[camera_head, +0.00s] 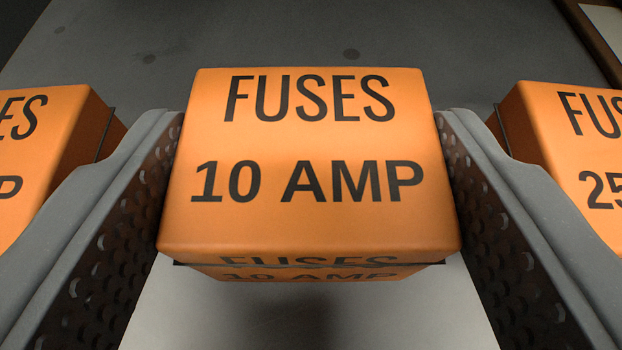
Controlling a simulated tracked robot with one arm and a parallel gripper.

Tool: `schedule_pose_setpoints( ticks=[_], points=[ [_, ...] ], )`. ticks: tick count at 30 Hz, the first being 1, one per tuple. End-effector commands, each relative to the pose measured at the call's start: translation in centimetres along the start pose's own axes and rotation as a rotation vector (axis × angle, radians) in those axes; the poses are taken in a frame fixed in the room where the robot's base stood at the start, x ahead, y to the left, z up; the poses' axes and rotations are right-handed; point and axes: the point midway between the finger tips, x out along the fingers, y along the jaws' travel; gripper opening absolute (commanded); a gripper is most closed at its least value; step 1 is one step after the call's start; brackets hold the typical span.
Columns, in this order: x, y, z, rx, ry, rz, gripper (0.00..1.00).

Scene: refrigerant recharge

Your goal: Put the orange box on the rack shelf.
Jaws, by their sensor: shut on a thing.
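An orange box (310,225) marked "FUSES 10 AMP" is in the middle of the view, between the two perforated grey fingers of my gripper (312,170). The fingers press on its left and right sides, so the gripper is shut on it. The box sits level, with its lettering upright to me. Its underside and far side are hidden. No rack shelf can be made out for sure.
Another orange box (40,150) stands close outside the left finger. A third orange box (580,150), its lettering partly cut off after "25", stands close outside the right finger. A dark grey surface (300,30) with several spots lies behind. A brown-edged object (597,40) is at the top right corner.

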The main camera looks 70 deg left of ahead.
Motion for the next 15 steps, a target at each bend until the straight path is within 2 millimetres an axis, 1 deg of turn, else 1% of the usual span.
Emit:
schedule_pose_setpoints(
  ticks=[3, 4, 5, 6, 15],
  points=[
    [0.06, 0.0, 0.14, 0.001, 0.0, 0.0, 0.38],
    [0.08, -0.01, 0.18, 0.0, 0.0, -0.001, 0.64],
    [0.07, -0.02, 0.16, 0.0, 0.0, -0.001, 0.73],
    [0.07, -0.01, 0.15, 0.0, 0.0, 0.0, 0.83],
    [0.04, -0.02, 0.06, 0.0, 0.001, 0.0, 0.83]
  ],
)
